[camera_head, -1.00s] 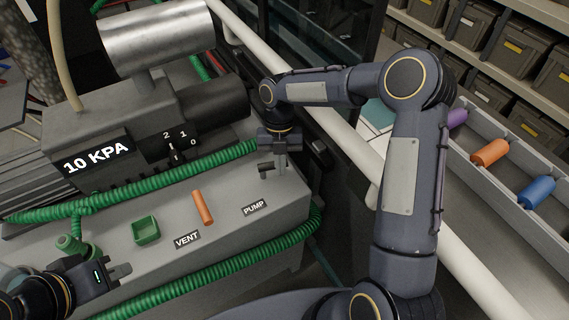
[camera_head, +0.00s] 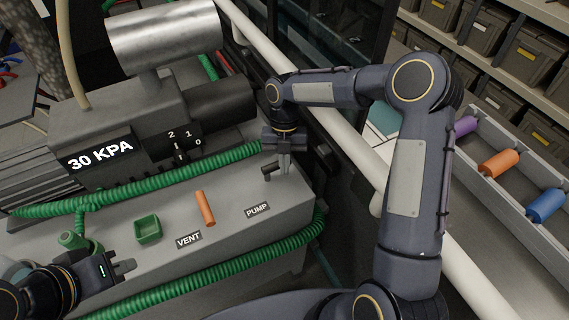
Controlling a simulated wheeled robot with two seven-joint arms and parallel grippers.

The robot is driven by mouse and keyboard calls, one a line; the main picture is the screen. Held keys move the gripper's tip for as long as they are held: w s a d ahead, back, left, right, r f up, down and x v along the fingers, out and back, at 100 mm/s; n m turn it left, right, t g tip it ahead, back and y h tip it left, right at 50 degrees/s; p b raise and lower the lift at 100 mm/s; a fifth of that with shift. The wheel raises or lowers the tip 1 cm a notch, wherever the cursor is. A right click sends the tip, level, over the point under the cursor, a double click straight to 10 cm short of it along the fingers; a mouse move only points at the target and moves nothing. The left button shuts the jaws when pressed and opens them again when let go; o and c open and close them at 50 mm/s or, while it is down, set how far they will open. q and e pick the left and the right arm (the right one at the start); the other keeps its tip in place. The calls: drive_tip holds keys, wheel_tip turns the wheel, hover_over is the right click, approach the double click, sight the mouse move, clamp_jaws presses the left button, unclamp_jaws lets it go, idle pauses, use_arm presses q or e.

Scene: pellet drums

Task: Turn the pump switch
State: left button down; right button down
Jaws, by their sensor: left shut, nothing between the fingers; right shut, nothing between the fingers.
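The pump switch (camera_head: 268,172) is a small dark lever on the grey pump housing, above the PUMP label (camera_head: 257,210). My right gripper (camera_head: 284,170) points down right beside it, its fingers shut and partly covering the switch. I cannot tell whether they touch. The readout (camera_head: 101,156) shows 30 KPA. My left gripper (camera_head: 124,269) is shut and empty at the lower left, by the front of the housing.
An orange lever (camera_head: 205,208) stands above the VENT label (camera_head: 188,240), with a small green square cup (camera_head: 148,229) beside it. Green hoses (camera_head: 200,276) run along the housing. A white rail (camera_head: 345,139) and a tray with coloured cylinders (camera_head: 502,163) lie to the right.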

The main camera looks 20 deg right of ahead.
drive_tip(key=shift+w+d+r, duration=0.1)
drive_tip(key=shift+w+r, duration=0.05)
drive_tip(key=shift+w, duration=0.15)
drive_tip(key=shift+r, duration=0.25)
wheel_tip(320, 180, up, 2)
drive_tip(key=shift+r+b, duration=0.2)
drive_tip(key=shift+b, duration=0.3)
drive_tip(key=s+a+r+b, duration=0.2)
drive_tip(key=s+a+r, duration=0.2)
drive_tip(key=s+r, duration=0.6)
drive_tip(key=s, duration=0.4)
drive_tip(key=shift+s+f, duration=0.1)
